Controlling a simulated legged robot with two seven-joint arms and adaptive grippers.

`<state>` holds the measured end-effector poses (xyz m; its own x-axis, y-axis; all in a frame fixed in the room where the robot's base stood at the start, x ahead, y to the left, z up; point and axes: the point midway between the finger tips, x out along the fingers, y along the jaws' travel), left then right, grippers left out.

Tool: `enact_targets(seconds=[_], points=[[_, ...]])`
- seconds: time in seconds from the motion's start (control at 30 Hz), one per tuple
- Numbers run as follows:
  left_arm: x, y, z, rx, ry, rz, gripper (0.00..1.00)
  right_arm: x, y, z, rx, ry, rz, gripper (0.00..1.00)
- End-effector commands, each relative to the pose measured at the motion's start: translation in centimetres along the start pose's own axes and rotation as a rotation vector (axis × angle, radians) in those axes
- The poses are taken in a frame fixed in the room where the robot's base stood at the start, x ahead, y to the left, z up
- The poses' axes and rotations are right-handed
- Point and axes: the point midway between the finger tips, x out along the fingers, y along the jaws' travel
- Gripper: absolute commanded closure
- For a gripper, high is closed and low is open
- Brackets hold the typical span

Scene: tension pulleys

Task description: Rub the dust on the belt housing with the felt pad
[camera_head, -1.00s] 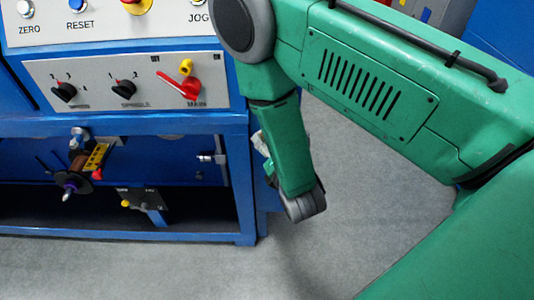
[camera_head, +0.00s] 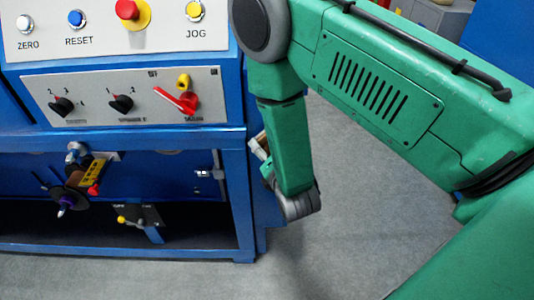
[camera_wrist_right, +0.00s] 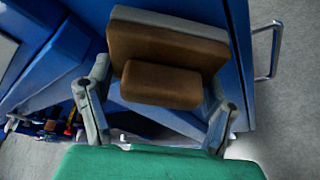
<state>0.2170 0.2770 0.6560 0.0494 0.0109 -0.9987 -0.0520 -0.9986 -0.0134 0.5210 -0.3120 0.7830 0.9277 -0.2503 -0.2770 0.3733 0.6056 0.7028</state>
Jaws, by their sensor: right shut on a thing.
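My right gripper (camera_head: 262,153) is mostly hidden behind my green forearm in the head view, beside the right edge of the blue machine. In the right wrist view the gripper (camera_wrist_right: 160,88) has a grey finger on each side of the felt pad (camera_wrist_right: 168,47), a brown block with a paler grey-brown layer along its top and a smaller brown grip. It is shut on the pad. Blue machine surface lies behind the pad; whether they touch cannot be told. I cannot make out the belt housing or any dust for certain. My left gripper is out of view.
The blue machine frame (camera_head: 190,139) carries a button panel (camera_head: 100,30) and a switch panel (camera_head: 140,97) with a red main lever (camera_head: 178,100). A spool-like part (camera_head: 72,192) sits in the lower bay. A metal handle (camera_wrist_right: 272,52) stands out on the right. Grey floor is clear.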

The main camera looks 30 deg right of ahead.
Motion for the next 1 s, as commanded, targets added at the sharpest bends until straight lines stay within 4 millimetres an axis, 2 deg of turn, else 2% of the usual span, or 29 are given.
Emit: enact_targets(seconds=[1.0], points=[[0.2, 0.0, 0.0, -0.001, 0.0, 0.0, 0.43, 1.7, 0.1, 0.7, 0.001, 0.0, 0.002, 0.49]])
